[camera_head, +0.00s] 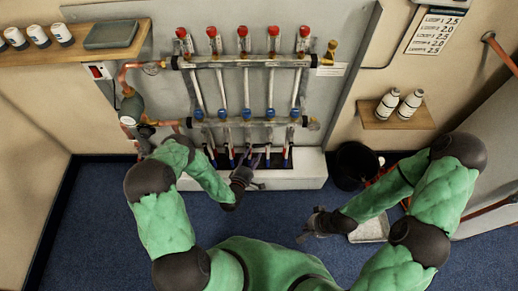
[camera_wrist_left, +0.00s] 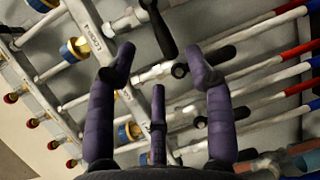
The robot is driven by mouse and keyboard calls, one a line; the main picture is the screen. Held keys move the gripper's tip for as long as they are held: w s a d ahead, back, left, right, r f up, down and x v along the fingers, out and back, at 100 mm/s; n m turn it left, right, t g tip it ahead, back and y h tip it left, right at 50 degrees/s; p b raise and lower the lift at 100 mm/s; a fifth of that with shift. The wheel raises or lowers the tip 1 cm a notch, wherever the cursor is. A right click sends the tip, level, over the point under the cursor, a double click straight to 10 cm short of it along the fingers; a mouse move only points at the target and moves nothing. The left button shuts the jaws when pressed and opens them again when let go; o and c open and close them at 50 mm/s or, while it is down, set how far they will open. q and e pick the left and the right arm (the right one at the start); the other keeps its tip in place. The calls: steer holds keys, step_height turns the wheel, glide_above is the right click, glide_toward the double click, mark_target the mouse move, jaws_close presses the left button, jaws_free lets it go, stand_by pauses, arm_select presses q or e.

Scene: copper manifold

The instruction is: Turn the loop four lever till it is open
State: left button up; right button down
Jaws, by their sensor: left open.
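The copper manifold (camera_head: 245,62) stands against the back panel, with several pipes between an upper and a lower bar. In the left wrist view, a black lever (camera_wrist_left: 157,24) shows beyond the fingertips, beside a metal bar with a partly readable label (camera_wrist_left: 102,40). I cannot tell which loop this lever belongs to. My left gripper (camera_head: 243,175) is in front of the lower pipes. In the left wrist view it (camera_wrist_left: 160,68) is open, its fingers apart with nothing between them, and the lever lies farther off. My right gripper (camera_head: 315,225) hangs over the floor; its jaw state is unclear.
Red caps (camera_head: 243,31) line the upper bar. A white box (camera_head: 300,172) stands below the manifold. A black bucket (camera_head: 353,166) is at its right. Shelves hold white bottles (camera_head: 388,103) at right and a grey tray (camera_head: 110,34) at left. Blue floor (camera_head: 95,215) is clear at left.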

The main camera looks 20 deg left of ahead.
mark_target(259, 147)
arm_select(q)
steer(key=w, duration=0.1)
steer(key=w+b, duration=0.1)
steer(key=w, duration=0.1)
steer(key=w+f, duration=0.1)
steer(key=w, duration=0.1)
steer(key=shift+w+d+b, duration=0.15)
steer(key=shift+d+b, duration=0.15)
steer(key=shift+d, duration=0.05)
steer(key=shift+w, duration=0.65)
jaws_close()
